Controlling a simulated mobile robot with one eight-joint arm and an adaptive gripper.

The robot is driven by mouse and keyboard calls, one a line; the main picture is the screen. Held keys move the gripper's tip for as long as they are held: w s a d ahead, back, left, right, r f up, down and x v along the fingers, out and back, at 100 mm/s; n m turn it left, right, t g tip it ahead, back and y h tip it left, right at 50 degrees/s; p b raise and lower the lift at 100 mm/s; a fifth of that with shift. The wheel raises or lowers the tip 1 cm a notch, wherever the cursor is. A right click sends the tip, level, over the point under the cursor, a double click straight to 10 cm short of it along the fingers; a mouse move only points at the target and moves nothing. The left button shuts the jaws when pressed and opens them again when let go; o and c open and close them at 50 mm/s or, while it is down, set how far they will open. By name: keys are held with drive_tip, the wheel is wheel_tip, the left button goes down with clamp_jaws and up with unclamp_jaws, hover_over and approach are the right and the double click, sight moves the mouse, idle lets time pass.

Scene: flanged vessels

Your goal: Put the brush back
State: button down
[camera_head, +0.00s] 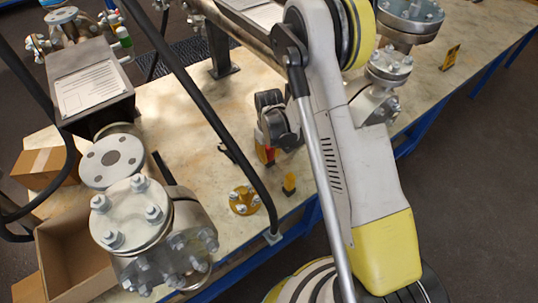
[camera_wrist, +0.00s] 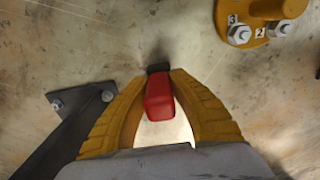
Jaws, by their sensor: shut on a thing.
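My gripper (camera_wrist: 160,75) has two yellow ribbed fingers closed around a red block-like thing, which looks like the brush (camera_wrist: 159,100). The brush has a dark end (camera_wrist: 158,68) between the fingertips, close above the worktop; I cannot tell if it touches. In the head view my gripper (camera_head: 268,155) is small and partly hidden by my arm, with a bit of red at it.
A yellow flange with numbered bolts (camera_wrist: 266,22) lies on the worktop; it also shows in the head view (camera_head: 243,200). A dark bolted bracket (camera_wrist: 82,112) is left of my fingers. Large flanged vessels (camera_head: 150,225) and an open cardboard box (camera_head: 70,250) stand at the left.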

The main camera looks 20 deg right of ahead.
drive_tip(key=shift+f, duration=0.5)
drive_tip(key=c, duration=0.7)
unclamp_jaws()
drive_tip(key=shift+o, duration=0.2)
drive_tip(key=shift+r+p, duration=1.85)
drive_tip(key=shift+r, duration=1.6)
drive_tip(key=shift+r, duration=0.1)
